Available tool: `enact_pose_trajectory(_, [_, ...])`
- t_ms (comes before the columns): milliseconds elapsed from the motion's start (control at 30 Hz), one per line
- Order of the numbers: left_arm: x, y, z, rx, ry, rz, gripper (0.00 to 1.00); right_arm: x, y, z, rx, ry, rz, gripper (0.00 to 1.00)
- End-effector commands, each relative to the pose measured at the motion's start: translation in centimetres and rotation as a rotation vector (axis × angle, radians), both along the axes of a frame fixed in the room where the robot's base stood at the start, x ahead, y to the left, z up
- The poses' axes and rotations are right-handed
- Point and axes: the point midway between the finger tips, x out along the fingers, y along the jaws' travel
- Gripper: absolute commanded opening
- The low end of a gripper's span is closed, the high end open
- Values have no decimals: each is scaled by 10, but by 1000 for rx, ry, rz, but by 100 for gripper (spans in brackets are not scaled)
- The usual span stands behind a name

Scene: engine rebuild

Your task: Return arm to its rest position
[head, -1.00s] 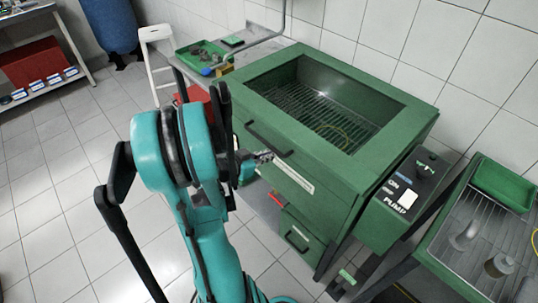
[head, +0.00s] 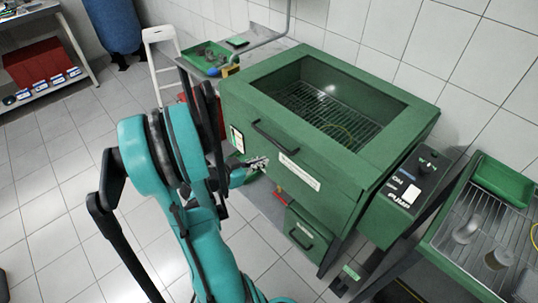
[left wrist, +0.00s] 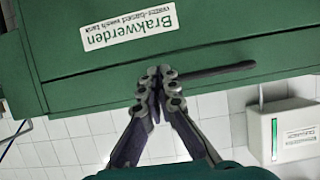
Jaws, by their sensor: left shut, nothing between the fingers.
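My left arm (head: 215,245) is teal with black joints and rises from the bottom of the head view, bent at the top. My left gripper (head: 262,161) is at the front of the green wash tank, below its black handle. It is shut and empty. In the left wrist view the gripper (left wrist: 165,82) has its fingertips together, in front of the green tank front with the "Brakwerden" label (left wrist: 128,25). I cannot tell whether it touches the tank. My right gripper is not in view.
The green wash tank (head: 405,112) has an open top with a wire rack. The pump switch box (head: 412,190) is at its right. A green tray (head: 203,58) and a white stool (head: 160,36) stand behind. At right is a rack table (head: 445,243). The tiled floor at left is clear.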

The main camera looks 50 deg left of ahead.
Motion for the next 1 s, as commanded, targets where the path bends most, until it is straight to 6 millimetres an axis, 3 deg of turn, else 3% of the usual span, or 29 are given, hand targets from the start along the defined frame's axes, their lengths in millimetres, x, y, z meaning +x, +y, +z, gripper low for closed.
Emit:
enact_pose_trajectory(33, [-8, 1, -10, 0, 0, 5, 0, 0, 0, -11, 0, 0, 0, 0])
enact_pose_trajectory(267, [-25, 0, -16, 1, 0, 2, 0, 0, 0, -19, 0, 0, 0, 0])
enact_pose_trajectory(533, [-25, -1, -15, -2, 3, -2, 0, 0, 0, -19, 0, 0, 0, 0])
enact_pose_trajectory(633, [-17, -11, -16, -25, 33, -17, 0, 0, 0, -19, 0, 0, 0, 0])
enact_pose_trajectory(767, [6, -48, -18, -95, 148, -57, 0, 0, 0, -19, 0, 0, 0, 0])
enact_pose_trajectory(900, [27, -105, -18, -159, 325, -82, 0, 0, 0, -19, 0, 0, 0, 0])
enact_pose_trajectory(1000, [31, -145, -15, -166, 436, -79, 0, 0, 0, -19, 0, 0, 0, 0])
